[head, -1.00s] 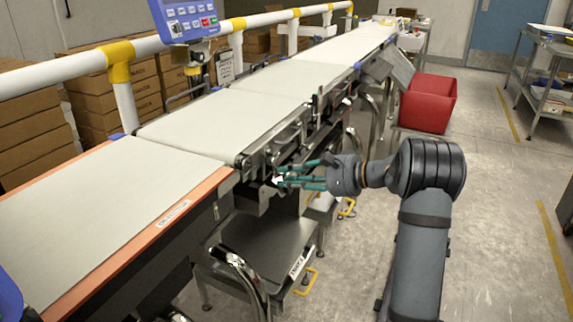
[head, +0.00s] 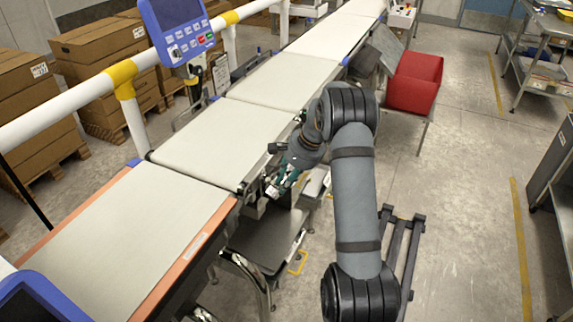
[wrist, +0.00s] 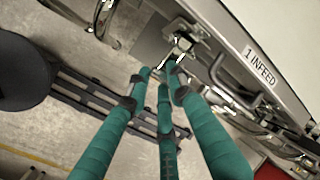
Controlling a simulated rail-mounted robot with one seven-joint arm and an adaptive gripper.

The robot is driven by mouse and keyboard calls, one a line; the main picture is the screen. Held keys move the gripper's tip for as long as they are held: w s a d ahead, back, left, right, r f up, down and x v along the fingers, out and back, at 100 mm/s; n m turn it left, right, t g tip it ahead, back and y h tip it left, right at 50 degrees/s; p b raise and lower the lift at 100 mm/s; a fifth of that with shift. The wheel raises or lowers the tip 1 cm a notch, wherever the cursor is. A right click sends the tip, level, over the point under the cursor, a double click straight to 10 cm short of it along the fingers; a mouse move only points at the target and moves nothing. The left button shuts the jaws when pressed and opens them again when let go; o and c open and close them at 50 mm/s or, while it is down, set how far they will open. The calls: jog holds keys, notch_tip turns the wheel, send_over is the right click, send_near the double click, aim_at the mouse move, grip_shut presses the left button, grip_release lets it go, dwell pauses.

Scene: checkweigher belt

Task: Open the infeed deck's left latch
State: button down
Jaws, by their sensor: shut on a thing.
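The infeed deck (head: 225,140) is a pale belt section; its edge label (wrist: 260,65) reads "1 INFEED" in the wrist view. The left latch (wrist: 183,42) is a small metal fitting at the deck's near lower corner, below and left of the label. My gripper (wrist: 166,72) has teal fingers, drawn together at the tips on the latch's metal handle. The fingertips hide part of the handle, so its exact angle is hard to tell. In the head view my gripper (head: 272,189) is at the deck's near right corner, and the latch is mostly hidden.
An orange-edged table (head: 130,230) adjoins the deck's near end. A display panel (head: 180,30) hangs over the far left side. Metal bars (wrist: 238,90) run below the deck edge. A red bin (head: 414,84) stands farther right.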

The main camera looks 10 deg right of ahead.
jog(key=p, duration=0.2)
jog(key=r+g+h+p, duration=0.1)
jog(key=p, duration=0.1)
jog(key=shift+w+a+r, duration=0.1)
jog(key=shift+w+r, duration=0.15)
jog(key=shift+r, duration=0.05)
jog(key=shift+w+h+p, duration=0.1)
jog(key=shift+h+p, duration=0.3)
jog(key=shift+p, duration=0.35)
jog(key=shift+w, duration=0.1)
jog(key=c, duration=1.8)
grip_release()
jog(key=shift+o, duration=1.1)
jog(key=shift+a+f+g, duration=0.15)
jog(key=shift+a+g, duration=0.05)
jog(key=shift+g, duration=0.1)
jog(key=shift+d+r, duration=0.15)
jog(key=shift+r, duration=0.15)
notch_tip(320, 180, up, 11)
jog(key=s+d, duration=0.1)
jog(key=shift+s, duration=0.25)
